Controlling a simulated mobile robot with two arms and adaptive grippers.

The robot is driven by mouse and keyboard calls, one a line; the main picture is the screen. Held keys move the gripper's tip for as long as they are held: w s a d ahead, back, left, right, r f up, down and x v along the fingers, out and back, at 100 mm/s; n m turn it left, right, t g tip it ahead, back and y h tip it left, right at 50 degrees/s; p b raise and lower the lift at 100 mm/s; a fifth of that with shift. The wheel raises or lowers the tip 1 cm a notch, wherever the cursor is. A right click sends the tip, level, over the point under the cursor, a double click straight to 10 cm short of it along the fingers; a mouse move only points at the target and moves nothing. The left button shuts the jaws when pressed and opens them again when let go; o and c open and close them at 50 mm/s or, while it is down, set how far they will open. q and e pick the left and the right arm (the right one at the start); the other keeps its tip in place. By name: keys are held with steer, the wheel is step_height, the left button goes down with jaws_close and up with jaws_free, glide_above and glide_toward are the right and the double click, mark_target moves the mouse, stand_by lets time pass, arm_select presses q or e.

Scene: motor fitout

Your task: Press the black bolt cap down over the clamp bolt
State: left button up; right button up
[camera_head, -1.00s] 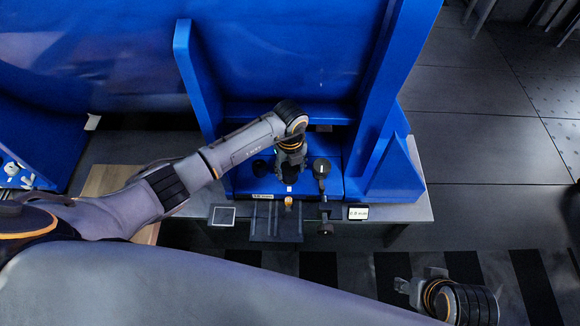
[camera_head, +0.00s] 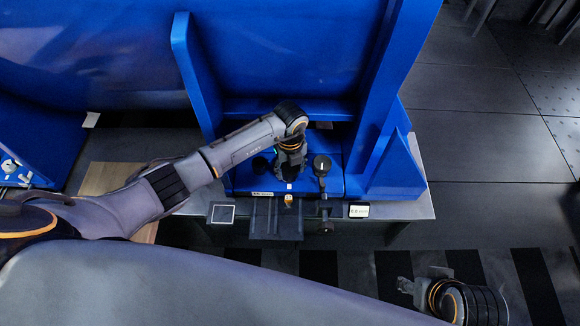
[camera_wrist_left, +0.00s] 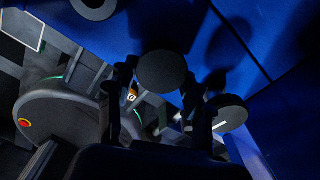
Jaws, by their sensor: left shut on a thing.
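My left gripper (camera_head: 289,179) points down over the blue fixture in the head view. In the left wrist view the two dark fingers of my left gripper (camera_wrist_left: 156,95) are shut on a round black disc, the bolt cap (camera_wrist_left: 162,71). The cap's flat face shows between the fingers. The clamp bolt cannot be made out; the cap and gripper may hide it. Whether the cap touches anything below cannot be told. My right gripper (camera_head: 407,287) is at the lower right of the head view, away from the fixture; its fingers are too unclear to read.
A black round-topped part (camera_head: 322,164) stands close right of my left gripper. A dark ring (camera_head: 262,167) lies to its left. Blue uprights (camera_head: 196,75) flank the fixture. A small display (camera_head: 358,211) and a square panel (camera_head: 222,214) sit along the front edge.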

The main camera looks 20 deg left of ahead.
mark_target(290, 170)
arm_select(q)
steer(key=shift+f, duration=0.35)
steer(key=o, duration=1)
step_height(290, 170, up, 8)
steer(key=shift+f, duration=0.25)
